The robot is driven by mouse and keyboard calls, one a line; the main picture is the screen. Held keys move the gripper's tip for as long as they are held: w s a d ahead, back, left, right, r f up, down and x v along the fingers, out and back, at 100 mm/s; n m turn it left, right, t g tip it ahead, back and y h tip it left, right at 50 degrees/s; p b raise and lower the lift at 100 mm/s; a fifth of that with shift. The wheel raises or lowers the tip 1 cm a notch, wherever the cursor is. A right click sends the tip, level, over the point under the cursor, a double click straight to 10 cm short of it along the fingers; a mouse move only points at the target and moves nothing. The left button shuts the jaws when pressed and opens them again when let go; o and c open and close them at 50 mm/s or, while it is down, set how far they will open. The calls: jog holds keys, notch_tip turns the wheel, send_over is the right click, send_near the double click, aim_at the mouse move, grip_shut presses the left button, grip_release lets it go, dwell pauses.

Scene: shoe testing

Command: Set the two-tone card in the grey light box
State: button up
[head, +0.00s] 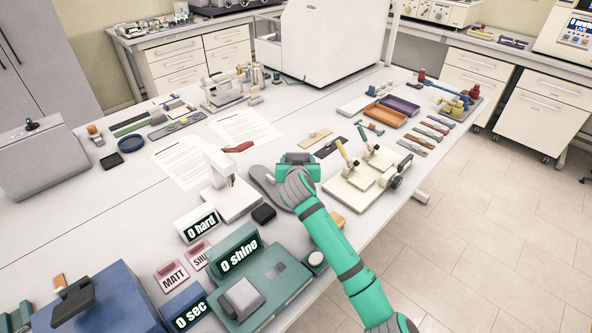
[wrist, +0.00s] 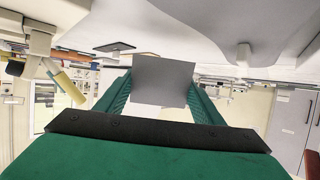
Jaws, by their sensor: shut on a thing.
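My green gripper (head: 297,160) is over the white table, near its right edge. In the wrist view the two green fingers (wrist: 160,92) are shut on a flat grey card (wrist: 163,78). The card stands out between the fingertips; its face looks plain grey, and I cannot make out a second tone. In the head view my gripper hides the card. A grey box (head: 40,170) with a dark knob on top stands at the far left of the table, well away from my gripper; I cannot tell for sure that it is the light box.
A grey shoe sole (head: 266,186) lies just left of my gripper. A cream stand with levers (head: 365,178) is close on the right. A white device (head: 225,190) and a green "0 shine" meter (head: 262,280) stand nearer. Paper sheets (head: 185,162) lie toward the grey box.

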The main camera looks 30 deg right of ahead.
jog(key=shift+s+f, duration=0.1)
jog(key=shift+f, duration=1.85)
jog(key=o, duration=0.6)
jog(key=shift+f, duration=0.15)
jog(key=o, duration=0.4)
